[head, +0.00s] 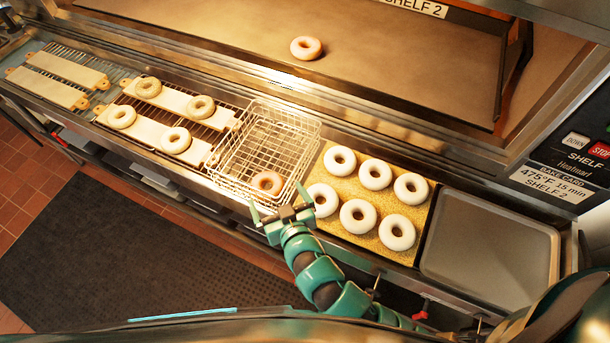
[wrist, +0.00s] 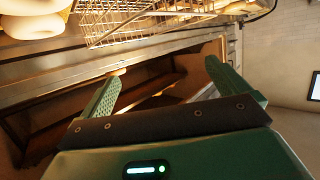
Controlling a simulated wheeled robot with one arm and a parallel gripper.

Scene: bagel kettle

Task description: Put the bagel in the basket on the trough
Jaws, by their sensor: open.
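A wire basket (head: 226,160) stands on the long metal trough, between the bagel boards and the yellow board. One browned bagel (head: 267,182) lies inside it, near its front corner. Another browned bagel (head: 306,48) lies alone on the oven shelf (head: 400,62) behind. My gripper (head: 278,203) is open and empty at the basket's front edge, fingers pointing toward it in the head view. Whether it touches the rim I cannot tell. In the wrist view, the open gripper (wrist: 163,78) has nothing between its fingers, and the basket (wrist: 150,22) shows along the top.
Several white bagels (head: 358,215) sit on a yellow-speckled board (head: 333,228) right of the basket. An empty grey tray (head: 490,240) is farther right. Left, pale bagels (head: 174,140) lie on boards (head: 143,134), with two bare boards (head: 66,67) beyond. Oven side wall (head: 515,75) stands right.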

